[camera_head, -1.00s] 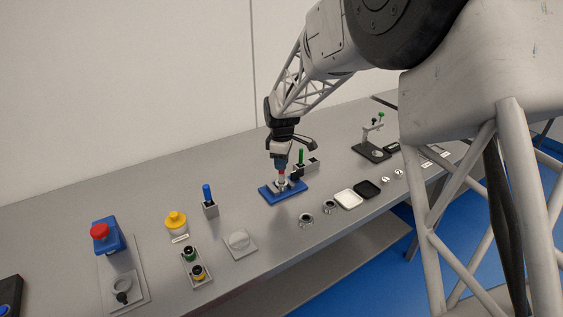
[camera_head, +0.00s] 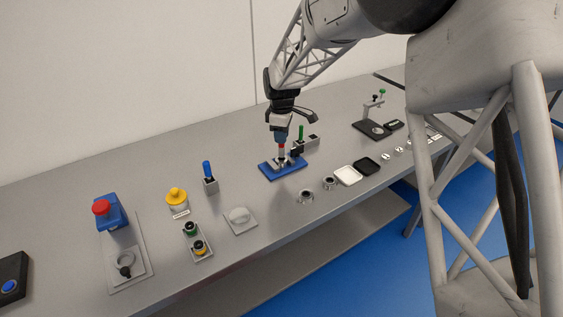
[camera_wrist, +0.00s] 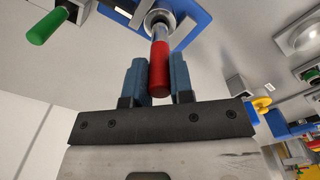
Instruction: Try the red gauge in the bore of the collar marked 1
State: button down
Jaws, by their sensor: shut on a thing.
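My gripper (camera_wrist: 160,82) is shut on the red handle of the red gauge (camera_wrist: 159,68), with its blue fingers on either side. In the head view, my gripper (camera_head: 281,138) points down above a blue plate (camera_head: 270,173) at mid-table. The gauge's silver pin (camera_head: 282,153) points down at a metal collar (camera_wrist: 156,16) on that plate. The pin's end overlaps the collar's ring in the wrist view; I cannot tell how deep it sits in the bore, if at all. No number is legible on the collar.
A grey block with a green-handled gauge (camera_head: 301,131) stands just behind the plate. Two loose metal rings (camera_head: 306,196) lie in front. White (camera_head: 347,175) and black (camera_head: 367,166) trays sit to their right. A blue-handled gauge (camera_head: 207,170) stands left.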

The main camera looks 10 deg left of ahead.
jog(key=shift+r, duration=1.7)
jog(key=shift+r, duration=0.2)
